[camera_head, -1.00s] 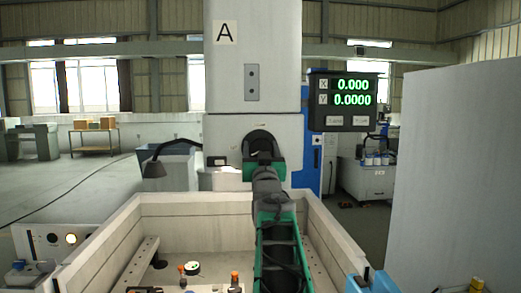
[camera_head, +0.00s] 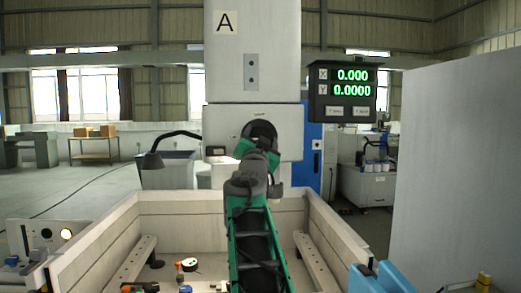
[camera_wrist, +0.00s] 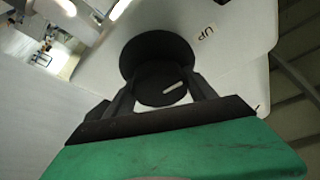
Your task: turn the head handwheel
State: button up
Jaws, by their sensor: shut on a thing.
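The head handwheel (camera_wrist: 160,52) is a dark round disc on the pale machine head. In the wrist view it sits straight ahead, with a smaller dark hub and a light bar on it. My gripper (camera_wrist: 165,88) is at the handwheel, its two dark fingers on either side of the hub and shut on it. In the head view the handwheel (camera_head: 260,129) shows as a dark round shape on the head (camera_head: 225,125), its lower part hidden behind my green and grey arm. The letters "UP" (camera_wrist: 201,33) are printed beside the wheel.
A pale walled tank (camera_head: 190,203) lies below, with small tools (camera_head: 190,265) inside at the front. A grey panel (camera_head: 455,170) blocks the right.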

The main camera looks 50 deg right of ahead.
jog(key=o, duration=1.4)
jog(key=b+v, duration=0.3)
jog(key=v, duration=0.5)
jog(key=shift+d, duration=0.1)
